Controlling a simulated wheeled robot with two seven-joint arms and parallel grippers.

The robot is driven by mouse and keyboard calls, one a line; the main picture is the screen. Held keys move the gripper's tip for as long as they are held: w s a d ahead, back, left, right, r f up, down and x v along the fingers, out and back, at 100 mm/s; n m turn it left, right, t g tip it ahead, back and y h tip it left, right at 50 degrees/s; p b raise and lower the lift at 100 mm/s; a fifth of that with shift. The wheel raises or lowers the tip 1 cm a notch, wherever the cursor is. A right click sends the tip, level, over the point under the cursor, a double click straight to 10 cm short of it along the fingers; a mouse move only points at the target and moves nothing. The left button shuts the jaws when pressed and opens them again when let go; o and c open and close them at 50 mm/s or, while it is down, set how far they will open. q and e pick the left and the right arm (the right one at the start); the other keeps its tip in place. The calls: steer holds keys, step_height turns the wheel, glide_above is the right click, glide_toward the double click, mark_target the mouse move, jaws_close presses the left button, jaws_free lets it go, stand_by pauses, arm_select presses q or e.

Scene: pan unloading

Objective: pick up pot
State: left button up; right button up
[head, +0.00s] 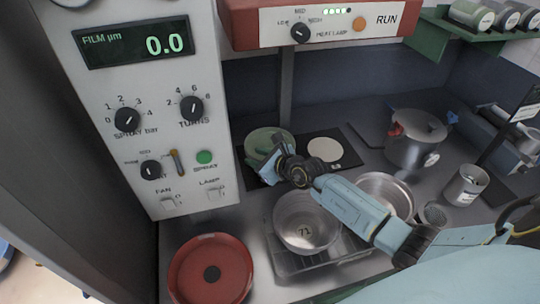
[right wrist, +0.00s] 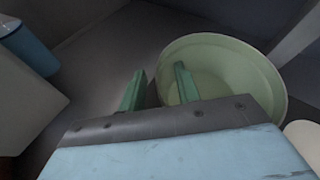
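A round light-green pan or pot (head: 268,140) stands at the back of the counter on a dark mat; it also shows in the right wrist view (right wrist: 245,65). My right gripper (head: 265,165) is at its near left side and covers part of it. In the right wrist view the two green fingers (right wrist: 160,80) are apart, one over the pot's inside and one outside, with the rim between them in the picture. I cannot tell whether they touch it. A steel pot marked 71 (head: 305,232) sits in a wire rack, and a lidded steel pot (head: 415,148) stands back right. My left gripper is not in view.
A red pan (head: 211,270) lies at front left. A steel bowl (head: 390,190) is behind my right forearm, and a steel cup (head: 466,185) stands at right. The control panel (head: 140,100) and a red heat-lamp hood (head: 320,25) bound the space.

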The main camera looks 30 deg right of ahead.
steer(key=shift+x, duration=0.85)
steer(key=shift+c, duration=0.2)
jaws_close()
